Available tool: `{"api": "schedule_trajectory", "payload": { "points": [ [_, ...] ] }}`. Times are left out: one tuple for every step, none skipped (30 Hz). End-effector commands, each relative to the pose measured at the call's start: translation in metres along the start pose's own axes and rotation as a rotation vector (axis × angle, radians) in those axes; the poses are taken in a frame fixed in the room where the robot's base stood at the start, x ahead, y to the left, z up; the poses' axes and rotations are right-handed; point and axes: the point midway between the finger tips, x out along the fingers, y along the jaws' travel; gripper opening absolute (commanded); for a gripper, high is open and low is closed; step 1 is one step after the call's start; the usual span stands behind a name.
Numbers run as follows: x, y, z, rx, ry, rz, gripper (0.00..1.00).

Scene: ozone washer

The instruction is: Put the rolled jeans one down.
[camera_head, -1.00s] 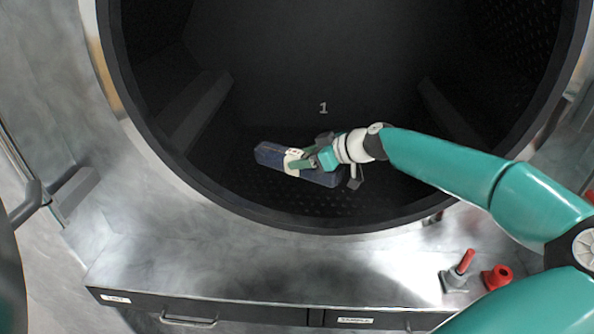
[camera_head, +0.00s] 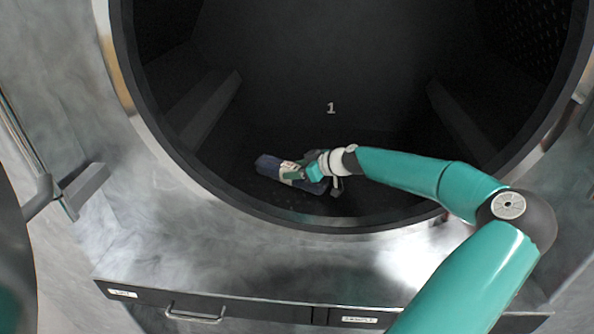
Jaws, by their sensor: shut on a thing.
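The rolled jeans (camera_head: 268,164) are a dark blue roll with a pale band around the middle. They are low inside the dark washer drum (camera_head: 330,60), near its front lip. My gripper (camera_head: 303,172) is shut on the roll near the band, reaching in from the right. The gripper and wrist hide part of the roll's right half. I cannot tell whether the roll touches the drum floor.
The drum's round rim (camera_head: 300,222) curves below the roll. Slanted ribs (camera_head: 212,108) stand inside on both sides. A steel ledge with drawers (camera_head: 200,300) lies below the opening. A handle (camera_head: 72,190) sticks out at left.

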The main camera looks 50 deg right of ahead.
Motion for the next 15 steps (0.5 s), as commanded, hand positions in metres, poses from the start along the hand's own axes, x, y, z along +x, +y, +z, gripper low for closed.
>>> {"api": "schedule_trajectory", "payload": {
  "points": [
    [0.0018,-0.0002,0.0022,-0.001,0.001,0.000,0.16],
    [0.0021,-0.0001,0.0028,-0.002,0.001,0.001,0.16],
    [0.0022,0.0000,0.0029,-0.003,0.001,0.001,0.16],
    [0.0020,0.0000,0.0027,-0.003,0.001,0.002,0.16],
    [0.0019,0.0000,0.0026,-0.003,0.001,0.002,0.16],
    [0.0018,0.0000,0.0026,-0.003,0.001,0.002,0.16],
    [0.0018,0.0000,0.0026,-0.003,0.001,0.001,0.16],
    [0.0019,0.0000,0.0027,-0.003,0.001,0.001,0.16],
    [0.0022,-0.0001,0.0033,-0.002,0.001,0.001,0.16],
    [0.0026,-0.0001,0.0041,-0.002,0.001,0.001,0.16],
    [0.0030,-0.0001,0.0048,-0.002,0.002,0.001,0.16],
    [0.0029,-0.0001,0.0050,-0.002,0.001,0.001,0.62],
    [0.0028,-0.0001,0.0050,-0.002,0.001,0.001,0.68],
    [0.0028,-0.0002,0.0050,-0.002,0.001,0.001,0.74],
    [0.0028,-0.0002,0.0049,-0.002,0.001,0.001,0.77]
  ]
}}
